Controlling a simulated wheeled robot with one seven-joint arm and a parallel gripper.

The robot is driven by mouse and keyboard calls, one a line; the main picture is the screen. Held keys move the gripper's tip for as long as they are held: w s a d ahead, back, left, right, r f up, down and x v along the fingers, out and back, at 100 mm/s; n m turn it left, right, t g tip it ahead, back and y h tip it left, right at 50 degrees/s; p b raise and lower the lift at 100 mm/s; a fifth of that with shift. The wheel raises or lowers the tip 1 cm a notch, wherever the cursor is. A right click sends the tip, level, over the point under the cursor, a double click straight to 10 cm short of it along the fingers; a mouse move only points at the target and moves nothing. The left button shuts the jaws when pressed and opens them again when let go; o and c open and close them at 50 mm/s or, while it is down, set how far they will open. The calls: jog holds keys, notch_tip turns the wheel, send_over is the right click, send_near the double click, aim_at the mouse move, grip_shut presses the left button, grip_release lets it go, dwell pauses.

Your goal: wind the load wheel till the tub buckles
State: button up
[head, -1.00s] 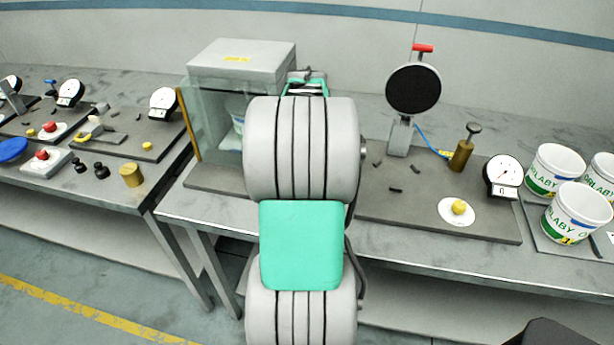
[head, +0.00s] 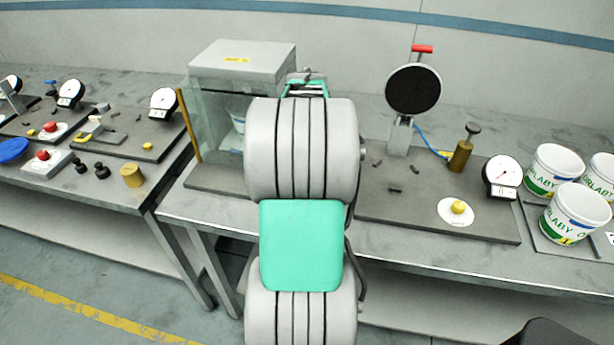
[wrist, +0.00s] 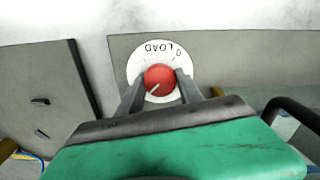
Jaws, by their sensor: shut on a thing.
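The load wheel is a red round knob (wrist: 158,79) with a pale pointer line, on a white disc (wrist: 135,66) marked LOAD and 0, in the wrist view. My gripper (wrist: 160,84) is shut on the knob, one finger on each side. In the head view my arm hides the knob and fingertips. A white tub (head: 238,116) stands inside the clear-walled press box (head: 240,62), partly hidden by my arm. I cannot tell whether its wall is buckled.
Right of my arm, a board (head: 430,215) carries a yellow knob (head: 458,207), a white gauge (head: 502,174), a brass plunger (head: 463,150) and a round black-faced stand (head: 413,90). Several tubs (head: 575,215) stand at the far right. Another bench (head: 130,195) lies left.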

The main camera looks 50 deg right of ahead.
jog(key=shift+r+m, duration=0.1)
jog(key=shift+m, duration=0.7)
jog(key=o, duration=1.4)
notch_tip(320, 180, up, 8)
jog(key=shift+f+b, duration=0.15)
jog(key=shift+b, duration=0.15)
